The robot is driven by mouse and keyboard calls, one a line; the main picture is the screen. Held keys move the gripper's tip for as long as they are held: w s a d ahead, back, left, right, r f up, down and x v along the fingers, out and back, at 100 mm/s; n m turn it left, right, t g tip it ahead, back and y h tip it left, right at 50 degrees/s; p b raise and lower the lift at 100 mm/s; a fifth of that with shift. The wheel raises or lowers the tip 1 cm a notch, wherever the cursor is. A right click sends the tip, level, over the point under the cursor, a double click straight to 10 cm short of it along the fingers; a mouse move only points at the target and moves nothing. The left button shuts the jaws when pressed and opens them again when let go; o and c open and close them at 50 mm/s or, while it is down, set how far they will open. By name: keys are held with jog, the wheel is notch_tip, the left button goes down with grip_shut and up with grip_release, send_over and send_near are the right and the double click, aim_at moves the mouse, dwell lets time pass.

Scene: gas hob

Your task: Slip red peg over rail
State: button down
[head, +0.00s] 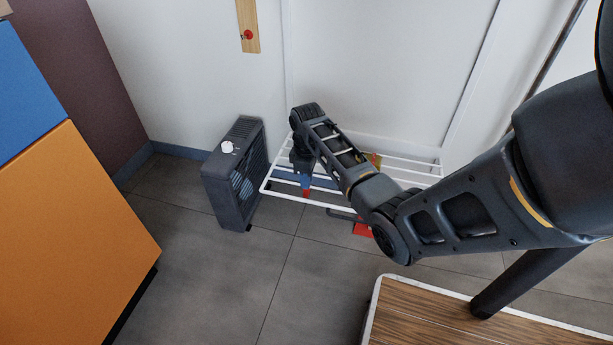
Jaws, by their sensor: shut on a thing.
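The white wire rack (277,189) with several parallel rails stands against the white wall. My gripper (305,186) points down over the left part of the rack, near its front rail. It is shut on a small red piece at its tip, the red peg (306,193). A small blue patch shows just above the peg. The peg is close to the front rail, but I cannot tell whether it touches or straddles it. My arm hides much of the rack's middle.
A dark heater (232,190) with a white knob stands left of the rack. An orange cabinet (75,240) is at left. Grey floor in front is clear. A wood-topped surface (430,315) is at lower right.

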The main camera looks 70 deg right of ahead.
jog(key=shift+f, duration=0.1)
jog(key=c, duration=0.9)
grip_release()
jog(key=shift+c, duration=0.2)
notch_tip(320, 180, up, 8)
jog(key=p, duration=0.4)
jog(key=shift+f, duration=0.1)
